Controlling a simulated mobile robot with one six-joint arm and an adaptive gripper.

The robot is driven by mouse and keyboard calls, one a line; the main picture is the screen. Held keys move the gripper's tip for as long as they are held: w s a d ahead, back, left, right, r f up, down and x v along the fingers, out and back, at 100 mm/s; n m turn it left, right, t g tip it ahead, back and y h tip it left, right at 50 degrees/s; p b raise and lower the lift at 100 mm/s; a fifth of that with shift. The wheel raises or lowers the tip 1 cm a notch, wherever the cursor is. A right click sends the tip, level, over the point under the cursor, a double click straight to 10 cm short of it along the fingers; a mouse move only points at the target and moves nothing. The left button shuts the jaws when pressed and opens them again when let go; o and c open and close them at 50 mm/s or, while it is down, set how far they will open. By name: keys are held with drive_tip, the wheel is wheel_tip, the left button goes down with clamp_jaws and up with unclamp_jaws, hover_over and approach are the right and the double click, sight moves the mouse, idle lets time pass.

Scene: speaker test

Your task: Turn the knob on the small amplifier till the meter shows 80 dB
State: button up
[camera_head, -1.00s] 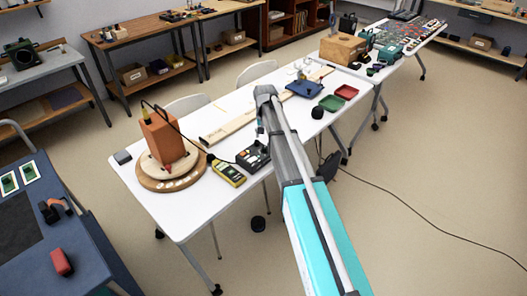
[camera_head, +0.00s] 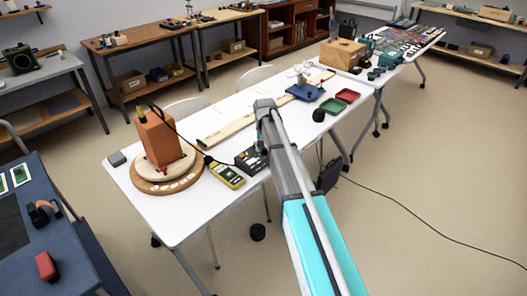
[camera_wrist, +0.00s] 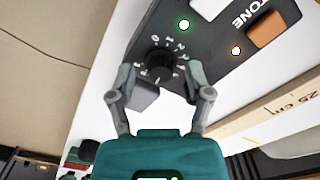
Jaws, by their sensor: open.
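The small amplifier (camera_head: 246,160) is a dark box on the white table, partly behind my arm. In the wrist view, its black knob (camera_wrist: 159,67) sits in a ring of white numerals. My gripper (camera_wrist: 160,76) is open, with one finger on each side of the knob; whether either finger touches it cannot be told. My gripper also shows over the amplifier in the head view (camera_head: 262,147). The yellow meter (camera_head: 228,176) lies left of the amplifier; its reading is too small to make out.
An orange-brown box (camera_head: 158,140) stands on a round wooden board (camera_head: 148,183) at left, with a dark cable. A wooden strip (camera_head: 228,130) lies behind the amplifier.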

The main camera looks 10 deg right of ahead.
idle(0.3)
clamp_jaws()
idle(0.3)
drive_tip(key=shift+m, duration=1.2)
unclamp_jaws()
